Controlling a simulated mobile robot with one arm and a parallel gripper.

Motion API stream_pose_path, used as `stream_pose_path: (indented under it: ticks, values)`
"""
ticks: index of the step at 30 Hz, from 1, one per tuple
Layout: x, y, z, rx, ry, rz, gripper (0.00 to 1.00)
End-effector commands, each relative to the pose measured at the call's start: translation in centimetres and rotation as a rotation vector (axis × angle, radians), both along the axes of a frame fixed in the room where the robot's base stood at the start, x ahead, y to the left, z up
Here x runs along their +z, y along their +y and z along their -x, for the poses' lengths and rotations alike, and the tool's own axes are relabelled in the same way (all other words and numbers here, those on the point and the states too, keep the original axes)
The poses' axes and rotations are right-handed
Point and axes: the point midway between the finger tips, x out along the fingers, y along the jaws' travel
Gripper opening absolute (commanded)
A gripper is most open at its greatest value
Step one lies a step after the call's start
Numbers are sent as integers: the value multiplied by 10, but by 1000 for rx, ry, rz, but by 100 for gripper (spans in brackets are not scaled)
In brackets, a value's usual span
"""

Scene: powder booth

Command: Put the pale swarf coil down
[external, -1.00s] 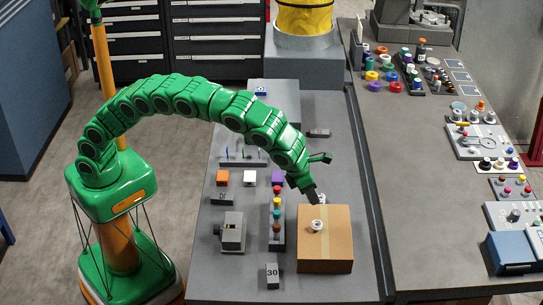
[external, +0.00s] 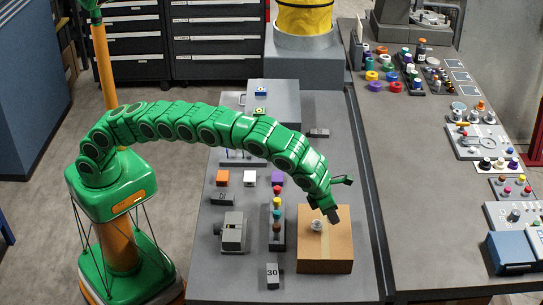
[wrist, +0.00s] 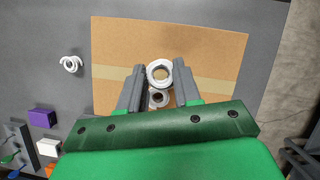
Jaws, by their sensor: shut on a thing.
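My gripper (external: 331,215) is above the top of the cardboard box (external: 310,262). In the wrist view my gripper (wrist: 159,84) is shut on a pale swarf coil (wrist: 160,73), a white ring between the fingertips. I cannot tell how large the gap between the held coil and the box is.
Another white coil (wrist: 71,64) lies on the grey table beside the box (wrist: 215,45). A purple block (external: 278,179), a white block (external: 249,178) and an orange block (external: 222,177) stand farther back. The box top right of the gripper looks clear.

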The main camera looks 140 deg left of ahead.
Motion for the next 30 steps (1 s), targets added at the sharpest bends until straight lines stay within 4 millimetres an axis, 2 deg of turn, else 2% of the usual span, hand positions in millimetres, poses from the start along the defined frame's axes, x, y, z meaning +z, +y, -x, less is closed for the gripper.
stream_pose_path:
  ticks: [18, 30]
  values:
    - [-15, 4, -8, 1, 4, 2, 0]
    - [-42, 4, -8, 0, 4, 1, 0]
